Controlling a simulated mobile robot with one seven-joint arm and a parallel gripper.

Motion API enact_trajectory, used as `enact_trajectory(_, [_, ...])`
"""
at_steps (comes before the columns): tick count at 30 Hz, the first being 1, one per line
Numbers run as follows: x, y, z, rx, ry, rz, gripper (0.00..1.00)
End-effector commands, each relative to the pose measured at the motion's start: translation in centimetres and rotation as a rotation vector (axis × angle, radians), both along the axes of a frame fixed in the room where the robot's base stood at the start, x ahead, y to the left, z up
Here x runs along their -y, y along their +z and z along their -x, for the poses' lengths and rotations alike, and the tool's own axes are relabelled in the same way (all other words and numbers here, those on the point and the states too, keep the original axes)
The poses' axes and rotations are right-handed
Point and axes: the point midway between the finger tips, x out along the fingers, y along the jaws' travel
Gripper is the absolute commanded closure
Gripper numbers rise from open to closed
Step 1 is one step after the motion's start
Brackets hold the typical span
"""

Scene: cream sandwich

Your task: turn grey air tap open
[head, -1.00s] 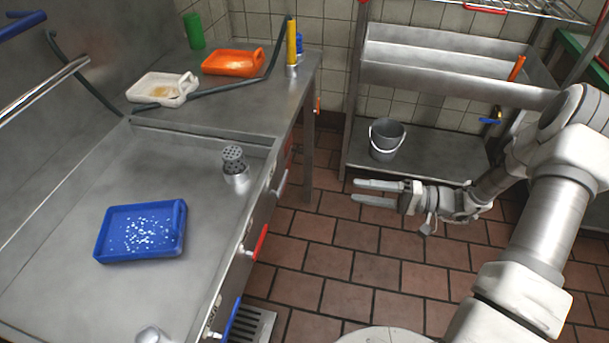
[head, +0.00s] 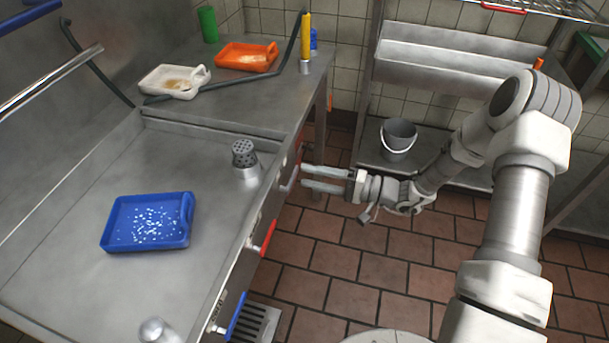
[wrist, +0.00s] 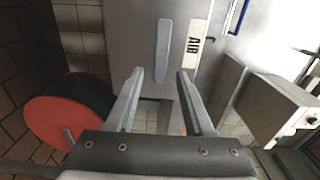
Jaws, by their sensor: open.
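The grey air tap handle (head: 291,179) is a slim grey lever on the front of the steel bench. In the wrist view the grey handle (wrist: 163,52) stands lengthwise, beside a label reading "AIR" (wrist: 194,42). My gripper (head: 306,177) is open and points at the bench front, its fingertips close to the handle. In the wrist view my gripper (wrist: 160,73) is empty. The handle's lower end appears between the fingertips in the picture, seemingly ahead of them. I cannot tell any contact.
A red lever (head: 266,237) and a blue lever (head: 238,314) are on the same bench front. A blue tray (head: 150,222) and a perforated shaker (head: 244,160) are on the bench top. A bucket (head: 398,139) stands on the low shelf behind my arm.

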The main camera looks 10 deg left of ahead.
Motion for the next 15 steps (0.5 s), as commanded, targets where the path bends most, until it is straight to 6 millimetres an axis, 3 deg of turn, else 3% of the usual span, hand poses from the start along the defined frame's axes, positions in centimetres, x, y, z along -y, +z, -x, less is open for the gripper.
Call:
enact_trajectory(6, [-1.9, 0.0, -0.3, 0.001, 0.0, -0.001, 0.47])
enact_trajectory(15, [-2.1, 0.0, -0.3, 0.001, 0.0, 0.0, 0.47])
